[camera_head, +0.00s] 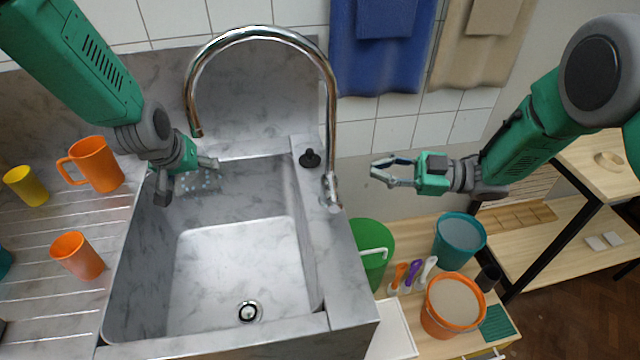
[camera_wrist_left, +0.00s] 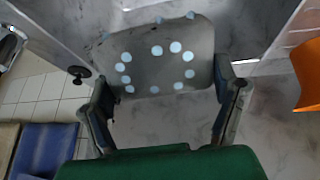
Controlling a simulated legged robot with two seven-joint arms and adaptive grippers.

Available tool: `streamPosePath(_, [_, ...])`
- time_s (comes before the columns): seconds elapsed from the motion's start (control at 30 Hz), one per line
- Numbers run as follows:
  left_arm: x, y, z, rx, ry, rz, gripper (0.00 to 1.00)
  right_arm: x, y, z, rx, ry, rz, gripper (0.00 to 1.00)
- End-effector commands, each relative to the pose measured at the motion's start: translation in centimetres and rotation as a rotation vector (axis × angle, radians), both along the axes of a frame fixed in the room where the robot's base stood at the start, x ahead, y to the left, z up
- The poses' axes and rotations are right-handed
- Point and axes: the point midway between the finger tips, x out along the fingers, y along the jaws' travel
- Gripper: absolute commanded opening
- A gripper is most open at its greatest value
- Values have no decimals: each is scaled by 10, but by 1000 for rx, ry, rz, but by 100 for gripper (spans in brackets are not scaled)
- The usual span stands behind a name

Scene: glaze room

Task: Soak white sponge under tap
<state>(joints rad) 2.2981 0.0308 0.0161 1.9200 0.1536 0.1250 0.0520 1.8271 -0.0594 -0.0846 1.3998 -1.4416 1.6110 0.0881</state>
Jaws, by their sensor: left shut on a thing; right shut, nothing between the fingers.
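My left gripper (camera_head: 187,180) is shut on the sponge (camera_head: 203,182), over the back left of the sink. In the left wrist view the sponge (camera_wrist_left: 150,72) is a grey-looking slab with pale blue dots, between the two fingers (camera_wrist_left: 163,108). The chrome tap (camera_head: 332,110) arches over the basin. Its spout end is above the sponge, close to my left gripper. No water stream is visible. A black knob (camera_head: 310,158) sits on the sink's back right ledge. My right gripper (camera_head: 378,171) is shut and empty, to the right of the tap.
Orange mugs (camera_head: 97,165) and a yellow cup (camera_head: 27,186) stand on the left drainboard (camera_head: 40,262). The sink basin (camera_head: 245,262) is empty, with a drain at the front. Several buckets (camera_head: 455,305) and brushes stand at lower right.

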Motion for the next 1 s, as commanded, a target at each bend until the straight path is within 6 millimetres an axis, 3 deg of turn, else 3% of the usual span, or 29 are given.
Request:
streamPosePath(0.37, [0,0,0,0,0,0,58,-28,45,0,20,-537,-346,0])
streamPosePath(0.7, [0,0,0,0,0,0,58,-70,63,-16,-294,-957,-565,0])
streamPosePath(1.0, [1,0,0,0,1,0,58,-102,65,-30,-571,-1182,-568,0])
